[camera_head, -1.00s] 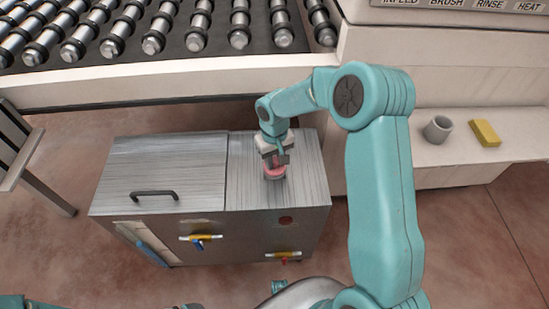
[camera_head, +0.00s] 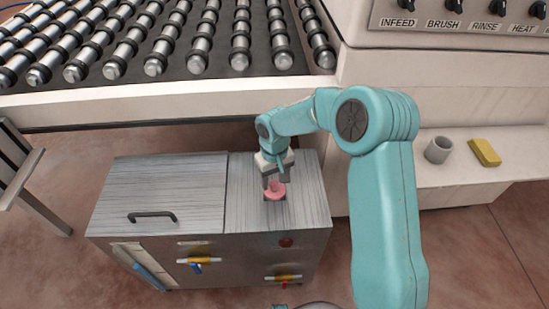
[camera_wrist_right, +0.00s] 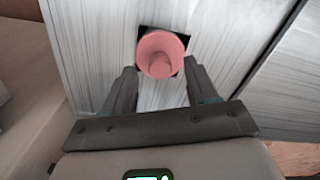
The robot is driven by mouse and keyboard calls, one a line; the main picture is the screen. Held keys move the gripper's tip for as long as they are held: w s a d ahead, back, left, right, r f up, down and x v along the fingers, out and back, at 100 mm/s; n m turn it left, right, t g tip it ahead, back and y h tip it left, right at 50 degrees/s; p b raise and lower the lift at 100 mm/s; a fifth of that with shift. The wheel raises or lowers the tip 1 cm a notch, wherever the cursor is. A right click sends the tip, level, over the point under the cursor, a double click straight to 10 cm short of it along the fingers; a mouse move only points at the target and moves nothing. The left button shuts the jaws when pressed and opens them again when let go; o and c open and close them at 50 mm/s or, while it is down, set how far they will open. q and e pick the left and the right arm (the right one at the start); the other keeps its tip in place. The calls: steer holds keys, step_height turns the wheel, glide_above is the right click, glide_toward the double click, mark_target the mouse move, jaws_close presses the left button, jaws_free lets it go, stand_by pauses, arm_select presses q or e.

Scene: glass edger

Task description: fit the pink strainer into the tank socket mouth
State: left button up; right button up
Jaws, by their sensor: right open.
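The pink strainer (camera_head: 275,191) stands at the dark square socket mouth (camera_wrist_right: 144,31) in the top of the metal tank (camera_head: 305,205). In the right wrist view the strainer (camera_wrist_right: 160,55) shows as a round pink disc with a central knob. It covers most of the square, with dark corners showing around it. I cannot tell how deep it sits. My right gripper (camera_head: 272,178) is open just above and behind the strainer. In the wrist view its fingers (camera_wrist_right: 161,69) lie apart on either side, with gaps to the strainer. My left gripper is out of view.
The tank's left lid (camera_head: 165,185) has a black handle (camera_head: 152,217). Yellow-handled valves (camera_head: 198,261) are on its front. A roller conveyor (camera_head: 160,50) runs behind. A grey cup (camera_head: 438,150) and yellow block (camera_head: 485,152) rest on the right ledge.

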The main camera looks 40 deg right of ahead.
step_height(320, 180, up, 14)
steer(key=p, duration=0.1)
steer(key=shift+p, duration=0.3)
steer(key=shift+s, duration=0.1)
stand_by(0.3)
